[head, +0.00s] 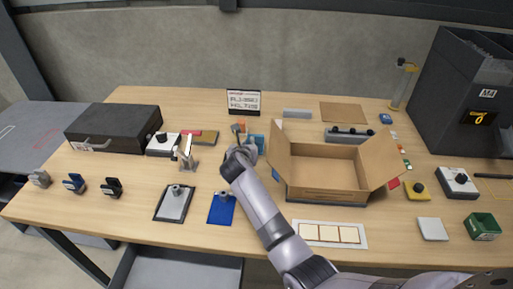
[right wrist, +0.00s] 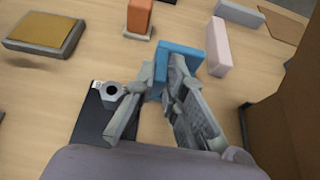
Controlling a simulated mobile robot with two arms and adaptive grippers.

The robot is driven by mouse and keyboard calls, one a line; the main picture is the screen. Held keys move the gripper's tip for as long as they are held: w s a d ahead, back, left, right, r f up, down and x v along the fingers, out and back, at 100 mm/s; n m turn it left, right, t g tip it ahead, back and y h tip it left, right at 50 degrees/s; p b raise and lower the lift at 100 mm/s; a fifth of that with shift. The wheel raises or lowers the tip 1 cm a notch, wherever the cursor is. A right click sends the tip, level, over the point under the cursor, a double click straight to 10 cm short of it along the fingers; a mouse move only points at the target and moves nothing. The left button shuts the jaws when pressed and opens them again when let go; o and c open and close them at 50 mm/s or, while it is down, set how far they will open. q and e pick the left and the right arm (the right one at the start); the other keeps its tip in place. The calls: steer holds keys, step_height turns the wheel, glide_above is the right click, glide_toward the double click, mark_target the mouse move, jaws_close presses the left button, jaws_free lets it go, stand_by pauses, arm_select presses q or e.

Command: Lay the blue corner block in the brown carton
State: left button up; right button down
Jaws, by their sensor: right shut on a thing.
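The blue corner block (right wrist: 185,50) is between the fingertips of my right gripper (right wrist: 168,76) in the right wrist view. The gripper is shut on it; the fingers hide part of the block. In the head view my right gripper (head: 243,150) is left of the brown carton, and a little blue of the block (head: 259,140) shows beyond it. The brown carton (head: 325,196) stands open on the table with its side flaps spread outward. Its brown side also shows at the right of the right wrist view (right wrist: 292,110). My left gripper is not in view.
An orange block (right wrist: 139,16) and a pale pink block (right wrist: 218,46) stand near the held block. The carton's raised left flap (head: 279,155) lies between my gripper and the carton's inside. A blue mat (head: 222,212) and a framed panel (head: 329,234) lie toward the front.

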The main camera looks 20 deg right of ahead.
mark_target(258, 143)
steer(key=d, duration=0.1)
steer(key=s+d, duration=0.1)
steer(key=d+p, duration=0.1)
steer(key=shift+s+r, duration=0.15)
steer(key=shift+s, duration=0.1)
steer(key=shift+f, duration=0.75)
steer(key=shift+a, duration=0.1)
steer(key=shift+w+f, duration=0.1)
steer(key=c, duration=1.7)
jaws_free()
steer(key=shift+o, duration=0.2)
